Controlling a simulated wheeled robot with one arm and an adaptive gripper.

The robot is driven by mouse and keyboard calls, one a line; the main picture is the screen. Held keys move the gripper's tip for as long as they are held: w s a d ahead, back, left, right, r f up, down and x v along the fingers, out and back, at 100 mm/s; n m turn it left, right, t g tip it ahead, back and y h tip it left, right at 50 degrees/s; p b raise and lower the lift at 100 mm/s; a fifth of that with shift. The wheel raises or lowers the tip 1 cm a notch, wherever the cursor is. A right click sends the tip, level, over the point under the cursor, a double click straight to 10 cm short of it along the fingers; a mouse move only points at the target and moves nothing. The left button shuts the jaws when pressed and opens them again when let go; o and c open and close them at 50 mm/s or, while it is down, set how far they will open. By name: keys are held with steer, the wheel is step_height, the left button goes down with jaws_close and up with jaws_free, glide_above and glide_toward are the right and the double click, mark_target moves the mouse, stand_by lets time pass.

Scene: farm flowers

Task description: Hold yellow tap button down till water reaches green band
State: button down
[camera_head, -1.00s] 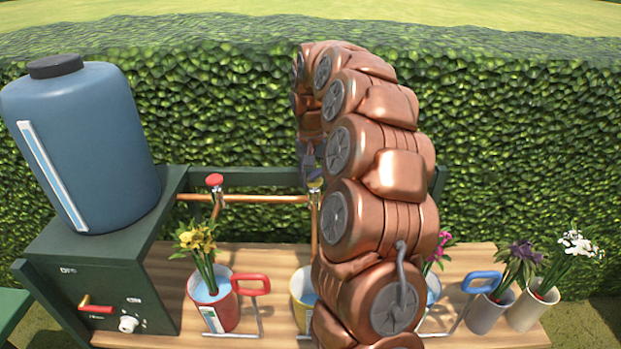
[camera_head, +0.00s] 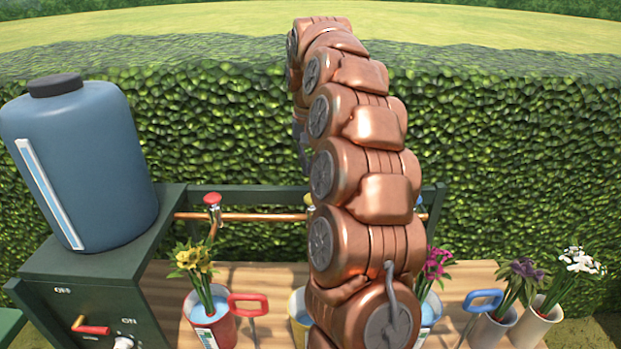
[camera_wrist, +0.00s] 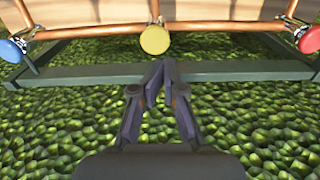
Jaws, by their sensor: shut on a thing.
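The yellow tap button (camera_wrist: 155,40) is a round disc on the copper pipe at the top centre of the wrist view. My gripper (camera_wrist: 160,68) is shut, its tips just below the button in the picture. I see nothing between the tips, and a gap shows between them and the button. In the head view the yellow button (camera_head: 308,199) is a small sliver beside my arm, and my fingers are mostly hidden. The yellow bucket (camera_head: 298,309) below is mostly behind my arm; its water level and any green band are hidden.
A red button (camera_wrist: 309,40) and a blue button (camera_wrist: 11,50) flank the yellow one. A green rail (camera_wrist: 235,71) runs before the hedge. The blue water tank (camera_head: 90,160) stands left. A red bucket (camera_head: 212,325) holds yellow flowers; pots of purple and white flowers stand right.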

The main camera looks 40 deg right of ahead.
step_height(320, 180, up, 5)
steer(key=shift+f, duration=0.2)
stand_by(0.6)
steer(key=s+a+f+n, duration=0.25)
steer(key=s+a, duration=0.35)
steer(key=a, duration=0.3)
steer(key=s+a+f+n, duration=0.1)
steer(key=s+a+n, duration=0.2)
steer(key=s+a, duration=0.4)
steer(key=s+a+f, duration=0.2)
steer(key=s+f, duration=0.1)
steer(key=s, duration=0.4)
steer(key=s+a+f+n+g+p, duration=0.1)
steer(key=s+a+f, duration=0.2)
steer(key=s, duration=0.3)
steer(key=s+a+f+n, duration=0.1)
steer(key=s+a+f, duration=0.2)
steer(key=s+f, duration=0.2)
steer(key=s, duration=0.2)
steer(key=shift+s+a+f+g, duration=0.15)
steer(key=shift+s+a+g, duration=0.15)
steer(key=shift+g, duration=0.1)
